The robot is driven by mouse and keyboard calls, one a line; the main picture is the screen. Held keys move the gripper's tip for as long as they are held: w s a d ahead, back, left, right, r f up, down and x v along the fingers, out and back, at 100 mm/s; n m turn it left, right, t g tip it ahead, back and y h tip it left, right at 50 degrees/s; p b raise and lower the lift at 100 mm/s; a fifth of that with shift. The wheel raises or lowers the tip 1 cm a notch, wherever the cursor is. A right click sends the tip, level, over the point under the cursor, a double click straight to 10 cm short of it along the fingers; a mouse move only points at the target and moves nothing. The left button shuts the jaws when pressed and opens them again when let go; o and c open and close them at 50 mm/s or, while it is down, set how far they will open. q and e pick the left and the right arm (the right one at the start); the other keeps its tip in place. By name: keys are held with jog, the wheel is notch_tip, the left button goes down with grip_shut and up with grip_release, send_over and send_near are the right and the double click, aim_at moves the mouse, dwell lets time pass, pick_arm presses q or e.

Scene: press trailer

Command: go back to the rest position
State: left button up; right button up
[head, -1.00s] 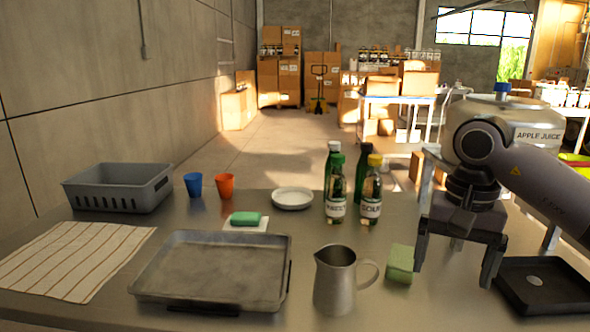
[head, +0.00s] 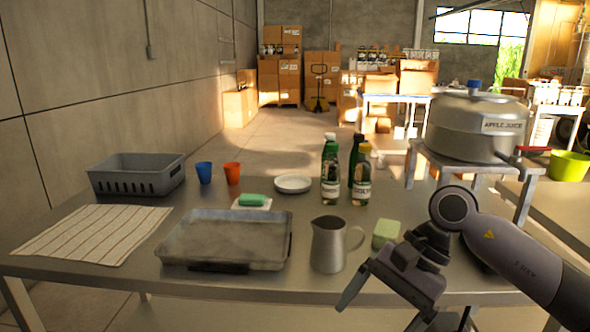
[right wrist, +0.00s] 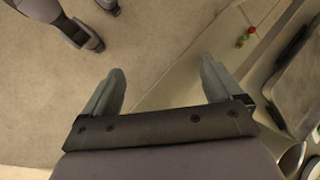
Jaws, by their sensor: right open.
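My right gripper (head: 385,305) is open and empty. In the head view it hangs at the front edge of the steel table (head: 130,275), tilted, in front of the green sponge (head: 386,233) and to the right of the metal pitcher (head: 327,245). In the right wrist view its two fingers (right wrist: 163,72) are spread apart with bare floor between them and the table edge running beyond to the right. My left gripper does not show in the head view.
On the table are a grey baking tray (head: 225,240), striped cloth (head: 90,235), grey basket (head: 137,176), two cups, a plate (head: 293,184) and several bottles (head: 331,180). An apple juice vessel (head: 477,130) stands behind on the right.

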jog(key=s+a+r+m+t+y+p, duration=0.1)
jog(key=s+a+r+m+y, duration=0.1)
jog(key=a+m+y, duration=0.45)
jog(key=s+a+r+m+y, duration=0.1)
jog(key=s+a+m+y, duration=0.2)
jog(key=a+m+y, duration=0.35)
jog(key=w+d+f+n+t+h, duration=0.1)
jog(key=d+f+n+t+h, duration=0.4)
jog(key=n, duration=0.6)
jog(key=w+d+f+n+t+h+p, duration=0.1)
jog(key=d+f+n+t+h, duration=0.3)
jog(key=n+t, duration=0.55)
jog(key=w+d+f+n+t+h, duration=0.15)
jog(key=d+f+n+t, duration=0.3)
jog(key=n, duration=0.95)
jog(key=s+d+f+m+g+h, duration=0.3)
jog(key=s+d+f+m, duration=0.1)
jog(key=s+f+m, duration=0.2)
jog(key=s+d+f+m+g+h+p, duration=0.1)
jog(key=s+d+f+m+g+h, duration=0.2)
jog(key=s+f+m, duration=0.3)
notch_tip(320, 180, down, 4)
jog(key=shift+s+d+f+g, duration=0.1)
jog(key=shift+s+d+g, duration=0.5)
jog(key=shift+s, duration=0.5)
